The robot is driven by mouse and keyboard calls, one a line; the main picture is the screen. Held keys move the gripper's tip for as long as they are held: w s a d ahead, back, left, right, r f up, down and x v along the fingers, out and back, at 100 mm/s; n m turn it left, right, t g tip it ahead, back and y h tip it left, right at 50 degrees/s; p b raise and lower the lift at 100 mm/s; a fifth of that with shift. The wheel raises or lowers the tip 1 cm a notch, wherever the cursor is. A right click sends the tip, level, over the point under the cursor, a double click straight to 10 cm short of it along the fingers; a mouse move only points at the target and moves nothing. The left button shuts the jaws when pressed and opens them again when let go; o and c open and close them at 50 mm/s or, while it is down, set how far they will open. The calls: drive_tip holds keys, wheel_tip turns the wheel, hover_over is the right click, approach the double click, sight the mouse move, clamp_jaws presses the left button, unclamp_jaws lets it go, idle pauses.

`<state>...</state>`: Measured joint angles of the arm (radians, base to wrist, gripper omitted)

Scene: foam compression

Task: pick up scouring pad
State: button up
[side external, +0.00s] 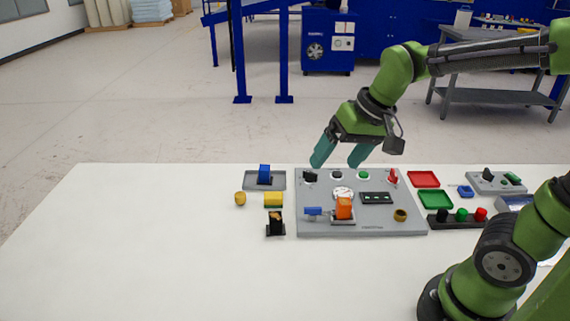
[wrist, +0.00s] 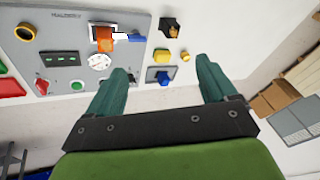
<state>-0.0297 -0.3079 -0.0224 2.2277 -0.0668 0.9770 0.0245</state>
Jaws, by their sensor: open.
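My gripper (side external: 338,160) is open and empty, above the back edge of the panel, to the right of the yellow block. Its two teal fingers (wrist: 163,68) are wide apart.
The grey panel (side external: 310,228) carries knobs, a gauge and an orange block (side external: 344,208). A black holder (side external: 275,224) stands just in front of the yellow block. Red (side external: 423,179) and green (side external: 435,200) trays are to the right. The table's left side is clear.

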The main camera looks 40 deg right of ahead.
drive_tip(key=w+d+f+m+g+h, duration=0.15)
drive_tip(key=w+f, duration=0.25)
drive_tip(key=w, duration=0.5)
drive_tip(key=w+f+m+g, duration=0.1)
drive_tip(key=w+f+g, duration=0.2)
drive_tip(key=w, duration=0.5)
drive_tip(key=m, duration=0.2)
hover_over(274, 195)
drive_tip(key=f, duration=0.9)
drive_tip(key=shift+s+d, duration=0.1)
drive_tip(key=shift+d, duration=0.25)
drive_tip(key=shift+w+a+f, duration=0.1)
drive_tip(key=shift+a+f, duration=0.1)
drive_tip(key=shift+f, duration=1.4)
drive_tip(key=shift+w+a+f, duration=0.1)
drive_tip(key=shift+a+f, duration=0.05)
drive_tip(key=shift+f, duration=1.45)
drive_tip(key=c, duration=1.1)
drive_tip(key=shift+o, duration=0.2)
wheel_tip(274, 195, up, 10)
drive_tip(key=shift+r, duration=0.1)
